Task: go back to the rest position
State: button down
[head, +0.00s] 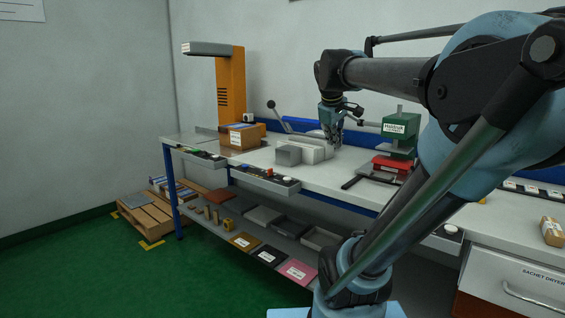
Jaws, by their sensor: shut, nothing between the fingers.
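My gripper (334,138) hangs at the end of my arm, pointing down above the rear part of the white workbench (340,186). It is shut with nothing between its fingers. It is just beside or behind a light grey block-shaped fixture (303,152); I cannot tell whether it touches it. My arm reaches in from the right and crosses much of the right side of the head view.
An orange post with a grey lamp head (230,85) stands at the back left, a cardboard box (243,135) before it. A green press (400,130) with a red base stands right of my gripper. A lower shelf holds trays.

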jog(key=s+a+f+m+g+y, duration=0.1)
jog(key=s+f+m, duration=0.2)
jog(key=s+f, duration=0.7)
jog(key=s+a+f+m+g+y, duration=0.1)
jog(key=s+f+m, duration=0.3)
jog(key=s+f, duration=0.6)
notch_tip(320, 180, down, 8)
jog(key=shift+a+r+g, duration=0.1)
jog(key=shift+a+g, duration=0.4)
jog(key=shift+a, duration=0.2)
jog(key=shift+w, duration=0.1)
